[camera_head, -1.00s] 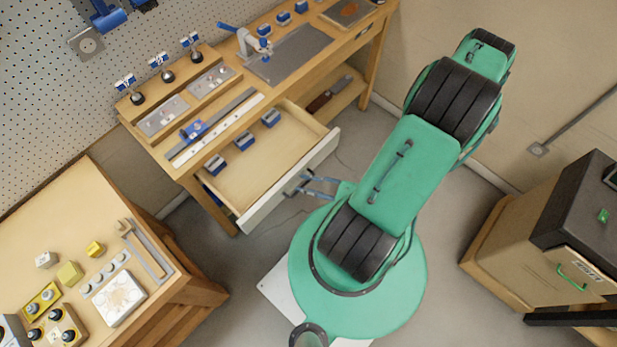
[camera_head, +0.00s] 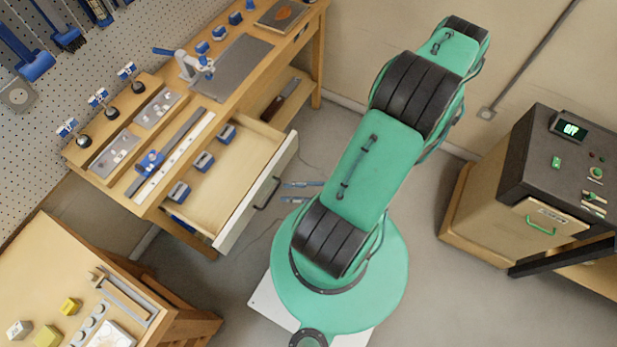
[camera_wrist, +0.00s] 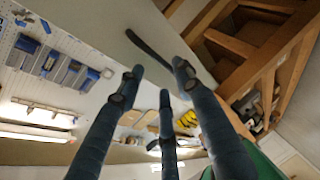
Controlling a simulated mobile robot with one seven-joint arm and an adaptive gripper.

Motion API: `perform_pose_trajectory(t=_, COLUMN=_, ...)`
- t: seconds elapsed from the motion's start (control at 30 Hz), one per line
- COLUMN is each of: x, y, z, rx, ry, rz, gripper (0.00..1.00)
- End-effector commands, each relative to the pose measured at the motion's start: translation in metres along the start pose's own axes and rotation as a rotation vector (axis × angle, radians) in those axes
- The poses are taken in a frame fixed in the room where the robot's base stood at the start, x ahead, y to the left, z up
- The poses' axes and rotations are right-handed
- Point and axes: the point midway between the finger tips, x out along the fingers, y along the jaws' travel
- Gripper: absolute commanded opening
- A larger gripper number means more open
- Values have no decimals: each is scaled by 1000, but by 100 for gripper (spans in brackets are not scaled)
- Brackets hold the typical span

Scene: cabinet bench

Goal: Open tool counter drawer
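The tool counter drawer (camera_head: 240,180) stands pulled out from the wooden bench, with its pale inside showing and a few blue blocks near its back left side. Its white front (camera_head: 283,165) carries a dark bar handle (camera_head: 267,193). My gripper (camera_head: 284,191) is just outside the handle, with a small gap between them; the rest of it is hidden under my arm. In the wrist view my gripper (camera_wrist: 159,77) has its dark fingers spread and empty. The handle (camera_wrist: 150,54) shows on the pale drawer front beyond the fingertips.
The tool counter top (camera_head: 240,68) holds clamps, plates and a ruler. A second wooden table (camera_head: 50,270) stands at the lower left. A dark-topped cabinet (camera_head: 520,210) stands at the right. Bare floor (camera_head: 340,125) lies between the bench and my arm.

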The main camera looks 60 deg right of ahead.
Motion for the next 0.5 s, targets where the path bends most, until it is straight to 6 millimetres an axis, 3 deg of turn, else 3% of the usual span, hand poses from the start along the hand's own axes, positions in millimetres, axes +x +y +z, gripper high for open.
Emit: perform_pose_trajectory(t=0.5, x=-50, y=0, z=1, rx=-1, ry=-3, rz=-1, gripper=35)
